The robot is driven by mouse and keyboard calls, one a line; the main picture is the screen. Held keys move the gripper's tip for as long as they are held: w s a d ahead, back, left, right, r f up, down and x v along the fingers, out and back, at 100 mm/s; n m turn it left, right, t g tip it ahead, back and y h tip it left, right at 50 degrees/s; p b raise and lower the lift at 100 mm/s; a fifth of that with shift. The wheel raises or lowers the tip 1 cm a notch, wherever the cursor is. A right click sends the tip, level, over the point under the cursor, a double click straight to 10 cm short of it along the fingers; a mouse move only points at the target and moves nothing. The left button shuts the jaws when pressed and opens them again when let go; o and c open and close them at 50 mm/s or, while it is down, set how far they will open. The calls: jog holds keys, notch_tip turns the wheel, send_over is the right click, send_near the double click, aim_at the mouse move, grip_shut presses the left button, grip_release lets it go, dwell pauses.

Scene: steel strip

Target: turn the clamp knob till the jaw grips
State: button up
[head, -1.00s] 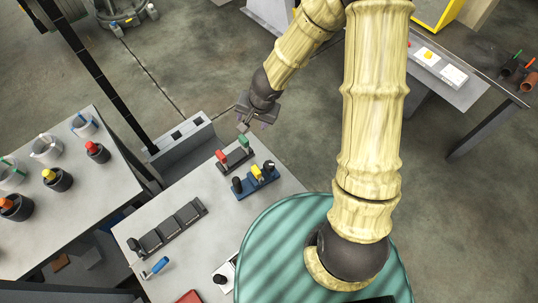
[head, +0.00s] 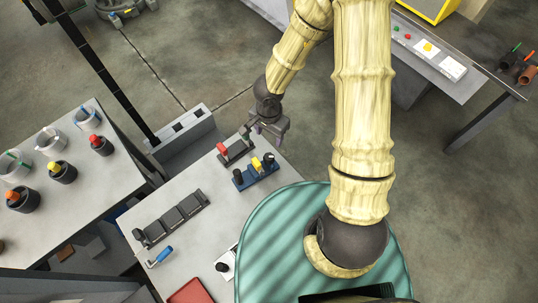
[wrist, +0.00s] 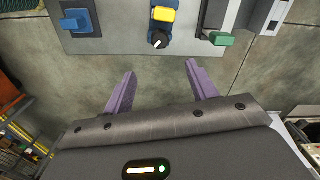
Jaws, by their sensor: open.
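The blue clamp (head: 256,179) stands near the far right edge of the grey bench, with a yellow block (head: 256,164) and dark knobs on it. In the wrist view, a black knob (wrist: 158,39) with a white pointer mark sits just below the yellow block (wrist: 163,14), near the bench edge. My gripper (head: 266,135) is just past the bench edge, beside the clamp. Its two purple fingers (wrist: 155,80) are spread with nothing between them; the knob lies ahead of them, apart. I cannot tell whether the jaw touches anything.
A red lever (head: 222,148) and a green lever (wrist: 222,39) stand close beside the clamp. A dark segmented strip (head: 172,218), a blue handle (head: 160,256) and a red tray (head: 190,292) lie further along the bench. Cups (head: 62,172) stand on the left table.

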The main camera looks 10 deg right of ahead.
aim_at(269, 156)
notch_tip(269, 156, down, 15)
jog(key=b, duration=0.6)
jog(key=shift+r, duration=0.2)
jog(key=c, duration=1)
